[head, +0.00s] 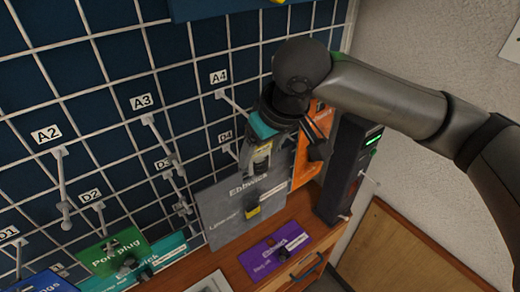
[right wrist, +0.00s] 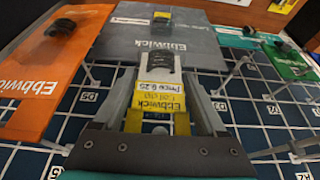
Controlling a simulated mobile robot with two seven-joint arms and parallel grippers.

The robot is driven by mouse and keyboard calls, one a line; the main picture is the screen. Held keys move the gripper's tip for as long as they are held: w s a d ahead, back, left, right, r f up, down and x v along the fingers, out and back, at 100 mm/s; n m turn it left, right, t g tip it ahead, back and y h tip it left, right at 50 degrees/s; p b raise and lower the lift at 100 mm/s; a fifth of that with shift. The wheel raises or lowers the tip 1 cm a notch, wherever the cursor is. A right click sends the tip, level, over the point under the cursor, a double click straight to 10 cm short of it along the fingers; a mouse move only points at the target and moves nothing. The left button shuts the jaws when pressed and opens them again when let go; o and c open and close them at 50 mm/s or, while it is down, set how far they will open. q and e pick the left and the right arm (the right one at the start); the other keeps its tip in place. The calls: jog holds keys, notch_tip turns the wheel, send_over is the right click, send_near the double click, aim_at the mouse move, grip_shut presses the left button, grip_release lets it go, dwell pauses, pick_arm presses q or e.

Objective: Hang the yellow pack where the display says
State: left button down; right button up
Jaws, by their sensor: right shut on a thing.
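My right gripper (head: 268,165) is in front of the wire grid wall, near the hook labelled A4 (head: 220,77) and above the large grey Ebbwick card (head: 222,212). It is shut on the yellow pack (right wrist: 158,100), which has "Ebbwick" lettering, a white price strip and a black upper part in the right wrist view. In the head view the gripper mostly hides the pack. A dark upright unit (head: 345,170) with a small green lit strip stands at the right; I cannot read it. My left gripper is not in view.
Wire hooks with tags A2 (head: 46,133), A3 (head: 141,101) and several D tags stick out from the grid (head: 100,38). An orange card (head: 303,160), a purple card (head: 275,252) and green cards (head: 112,251) are below and beside. A wooden counter runs along the bottom.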

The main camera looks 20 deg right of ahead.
dwell(0.4)
jog(key=o, duration=1.4)
jog(key=shift+o, duration=0.2)
jog(key=v, duration=1.5)
jog(key=shift+r, duration=0.15)
